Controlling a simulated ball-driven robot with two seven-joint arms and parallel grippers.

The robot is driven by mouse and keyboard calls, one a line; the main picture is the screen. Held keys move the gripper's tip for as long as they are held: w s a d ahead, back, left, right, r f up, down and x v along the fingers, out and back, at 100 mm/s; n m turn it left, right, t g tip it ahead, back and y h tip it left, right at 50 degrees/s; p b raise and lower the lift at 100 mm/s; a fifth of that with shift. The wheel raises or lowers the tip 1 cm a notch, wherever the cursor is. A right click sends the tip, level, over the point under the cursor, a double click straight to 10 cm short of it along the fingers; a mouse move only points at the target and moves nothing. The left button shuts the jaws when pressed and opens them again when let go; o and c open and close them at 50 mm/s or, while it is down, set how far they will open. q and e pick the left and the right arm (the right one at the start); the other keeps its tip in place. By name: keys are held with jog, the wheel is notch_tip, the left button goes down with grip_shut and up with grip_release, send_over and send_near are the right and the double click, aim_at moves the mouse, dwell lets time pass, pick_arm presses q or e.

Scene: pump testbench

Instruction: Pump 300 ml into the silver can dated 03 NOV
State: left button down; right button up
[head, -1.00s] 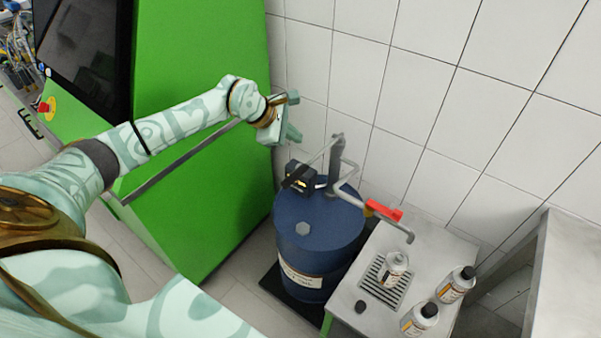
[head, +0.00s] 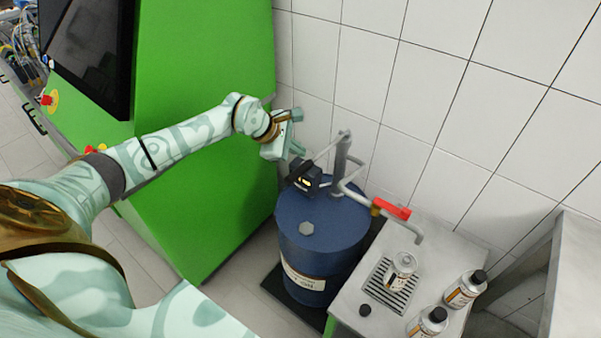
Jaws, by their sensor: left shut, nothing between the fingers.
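A blue drum (head: 318,235) carries a grey hand pump (head: 341,160) with a lever ending in a dark grip (head: 293,172). A black meter (head: 308,180) with a small lit display sits beside it. A red valve handle (head: 391,209) is on the outlet pipe, whose spout (head: 419,238) points down near an uncapped silver can (head: 402,268) on a drain grate (head: 388,290). Its label is too small to read. My left gripper (head: 298,132) is shut and empty, above the lever's grip and apart from it. My right gripper is out of view.
Two black-capped silver cans (head: 465,289) (head: 428,323) stand on the steel bench (head: 350,295), dates unreadable. A loose black cap (head: 365,310) lies at its front left. A green cabinet (head: 205,130) stands left, a tiled wall (head: 420,100) behind, a metal table (head: 580,250) right.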

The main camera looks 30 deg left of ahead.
aim_at(297, 169)
pick_arm(q)
jog(key=shift+s+f+b, duration=0.15)
jog(key=shift+f+b, duration=0.35)
jog(key=shift+f, duration=0.7)
dwell(1.1)
jog(key=shift+f, duration=0.4)
